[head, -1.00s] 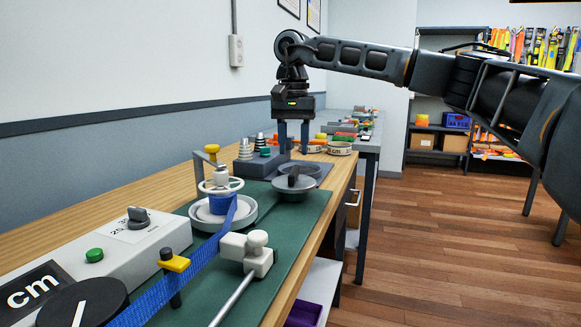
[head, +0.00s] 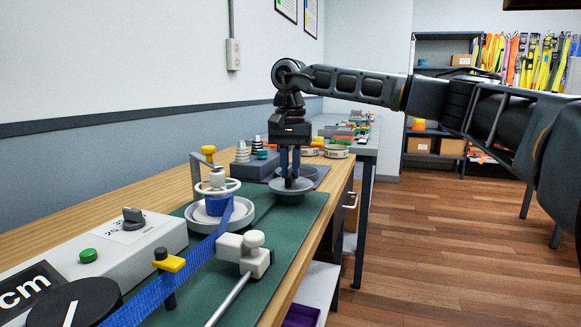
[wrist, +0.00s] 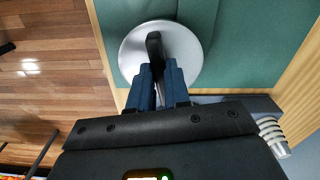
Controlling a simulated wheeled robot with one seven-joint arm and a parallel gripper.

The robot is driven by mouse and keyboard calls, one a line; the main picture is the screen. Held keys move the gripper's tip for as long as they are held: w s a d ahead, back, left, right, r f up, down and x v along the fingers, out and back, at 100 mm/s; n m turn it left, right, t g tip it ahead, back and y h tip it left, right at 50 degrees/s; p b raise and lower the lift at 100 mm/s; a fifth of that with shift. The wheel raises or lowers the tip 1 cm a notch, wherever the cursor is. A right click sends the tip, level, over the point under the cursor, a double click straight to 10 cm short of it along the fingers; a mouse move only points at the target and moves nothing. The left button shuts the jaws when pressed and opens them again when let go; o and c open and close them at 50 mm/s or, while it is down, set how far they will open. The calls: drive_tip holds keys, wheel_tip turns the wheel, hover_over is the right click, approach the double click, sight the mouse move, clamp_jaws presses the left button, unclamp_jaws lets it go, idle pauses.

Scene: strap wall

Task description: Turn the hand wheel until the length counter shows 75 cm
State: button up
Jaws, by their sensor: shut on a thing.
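My gripper (head: 290,176) points down and is shut on the dark upright grip (wrist: 153,45) of a round grey disc (head: 284,190). The disc sits on the green mat, and its pale face (wrist: 185,50) shows around the fingers in the wrist view. The white hand wheel (head: 212,187), with a crank arm and yellow knob (head: 208,150), stands left of my gripper, apart from it. Blue strap (head: 170,285) is wound below the wheel. The counter display (head: 25,285) at the lower left shows only "cm"; its digits are out of view.
A grey console with a green button (head: 88,256) and a selector knob (head: 134,216) lies at left. A yellow-topped post (head: 169,262) and a light grey clamp on a rod (head: 245,252) stand in front. Weights and tape rolls (head: 336,151) sit behind my gripper. Wooden floor is free at right.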

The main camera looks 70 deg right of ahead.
clamp_jaws()
drive_tip(key=shift+m, duration=0.4)
drive_tip(key=m+p, duration=0.1)
drive_tip(key=m, duration=0.3)
drive_tip(key=shift+w+r+m+p, duration=0.1)
drive_tip(key=shift+w+m+p, duration=0.05)
drive_tip(key=shift+m+p, duration=0.2)
drive_tip(key=m+p, duration=0.1)
drive_tip(key=m, duration=0.5)
drive_tip(key=shift+w+d+p, duration=0.15)
drive_tip(key=shift+p, duration=0.15)
drive_tip(key=m+p, duration=0.1)
drive_tip(key=m, duration=0.5)
drive_tip(key=shift+d+m, duration=0.15)
drive_tip(key=shift+m, duration=0.2)
drive_tip(key=m, duration=0.5)
drive_tip(key=shift+d+m, duration=0.15)
drive_tip(key=shift+m, duration=0.15)
